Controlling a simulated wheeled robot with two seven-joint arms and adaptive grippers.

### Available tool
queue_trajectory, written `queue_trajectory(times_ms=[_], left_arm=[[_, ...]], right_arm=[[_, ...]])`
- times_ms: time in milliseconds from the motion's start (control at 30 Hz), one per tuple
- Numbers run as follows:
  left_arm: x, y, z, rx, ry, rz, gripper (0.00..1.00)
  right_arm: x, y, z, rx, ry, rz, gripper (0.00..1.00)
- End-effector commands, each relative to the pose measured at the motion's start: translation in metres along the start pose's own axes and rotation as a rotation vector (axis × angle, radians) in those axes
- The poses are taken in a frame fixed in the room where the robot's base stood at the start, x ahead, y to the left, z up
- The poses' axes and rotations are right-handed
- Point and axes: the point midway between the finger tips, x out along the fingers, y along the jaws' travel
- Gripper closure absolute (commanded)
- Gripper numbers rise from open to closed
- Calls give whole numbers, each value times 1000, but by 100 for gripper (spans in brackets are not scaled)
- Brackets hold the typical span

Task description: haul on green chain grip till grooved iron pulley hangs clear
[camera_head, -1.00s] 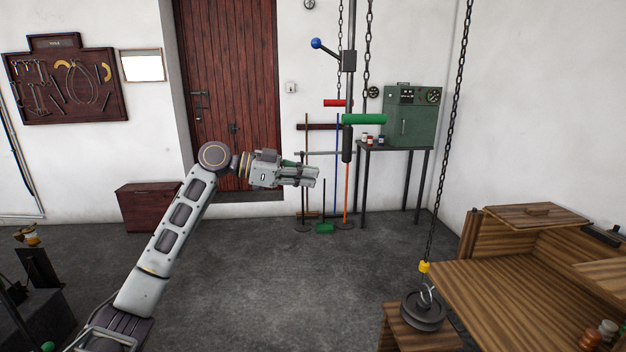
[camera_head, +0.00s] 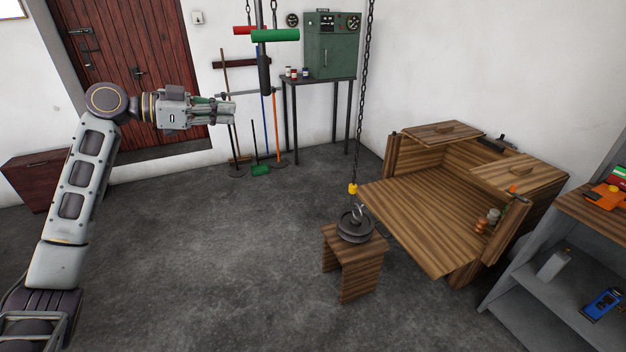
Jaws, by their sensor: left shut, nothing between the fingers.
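The green chain grip (camera_head: 289,35) is a horizontal bar hanging at the top of the view. The grooved iron pulley (camera_head: 356,227) sits on a small wooden stool (camera_head: 354,262), under a yellow hook block (camera_head: 352,189) on a dark chain (camera_head: 364,90) that runs up out of view. My left gripper (camera_head: 228,108) is shut and empty, to the left of and lower in the picture than the green grip, apart from it. My right gripper is not in view.
A red grip (camera_head: 243,30) hangs beside the green one, with a dark upright handle (camera_head: 264,75) below. A wooden bench (camera_head: 420,215) stands right of the stool, with grey shelves (camera_head: 545,285) at the far right. The grey floor (camera_head: 220,250) is clear in the middle.

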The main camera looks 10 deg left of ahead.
Motion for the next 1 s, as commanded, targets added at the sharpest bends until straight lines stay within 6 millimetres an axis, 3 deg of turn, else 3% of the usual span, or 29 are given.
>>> queue_trajectory(times_ms=[333,667,767,1000], left_arm=[[0,0,0,0,0,0,100],[0,0,0,0,0,0,100],[0,0,0,0,0,0,100],[5,2,-8,-4,21,11,100]], right_arm=[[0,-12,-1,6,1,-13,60],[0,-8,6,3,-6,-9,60],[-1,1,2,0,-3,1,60],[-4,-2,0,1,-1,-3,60]])
